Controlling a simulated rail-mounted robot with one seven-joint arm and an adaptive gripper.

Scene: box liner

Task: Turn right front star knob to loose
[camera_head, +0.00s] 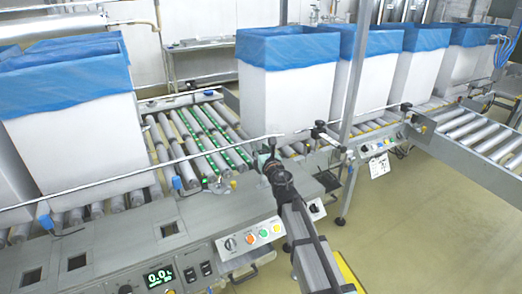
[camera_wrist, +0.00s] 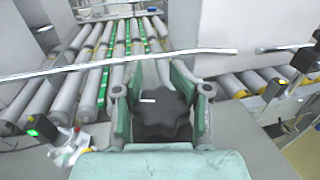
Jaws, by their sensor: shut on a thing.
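A black star knob (camera_wrist: 161,112) with a lobed rim and a small white mark on top sits between the two fingers of my gripper (camera_wrist: 160,105) in the wrist view. The green-grey fingers are closed on its left and right sides. In the head view my gripper (camera_head: 268,158) reaches the conveyor's near rail, and my arm hides the knob there. A thin metal guide rail (camera_head: 190,170) runs just beyond the knob; it also crosses above the fingers in the wrist view (camera_wrist: 130,58).
Tall white boxes with blue liners (camera_head: 285,90) stand on the conveyor behind and at the left (camera_head: 75,125). Rollers with green strips (camera_head: 205,135) lie bare between them. A control panel (camera_head: 250,238) with coloured buttons is below. Another dark knob (camera_head: 318,130) sits further right on the rail.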

